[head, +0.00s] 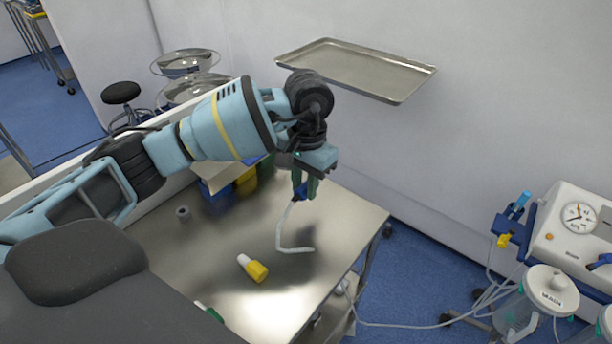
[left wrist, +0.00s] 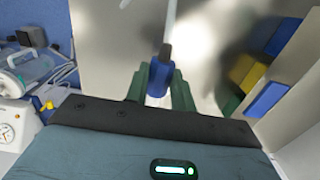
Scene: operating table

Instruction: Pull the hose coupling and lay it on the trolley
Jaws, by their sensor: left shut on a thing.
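My left gripper (head: 306,190) is shut on a blue hose coupling (head: 299,191), above the steel trolley (head: 345,215). A short white hose (head: 283,228) hangs from the coupling and bends at its lower end; I cannot tell whether it touches the trolley top. In the left wrist view the blue coupling (left wrist: 160,76) sits between the green fingers (left wrist: 159,86), with a dark collar and the pale hose (left wrist: 171,22) beyond it. My right gripper is not in view.
A yellow-and-white piece (head: 253,268) and a grey ring (head: 183,213) lie on the trolley. Coloured bins (head: 243,182) stand at its back. A suction unit with a gauge (head: 578,217) is at right. A wall tray (head: 360,68) hangs above. The trolley's right side is clear.

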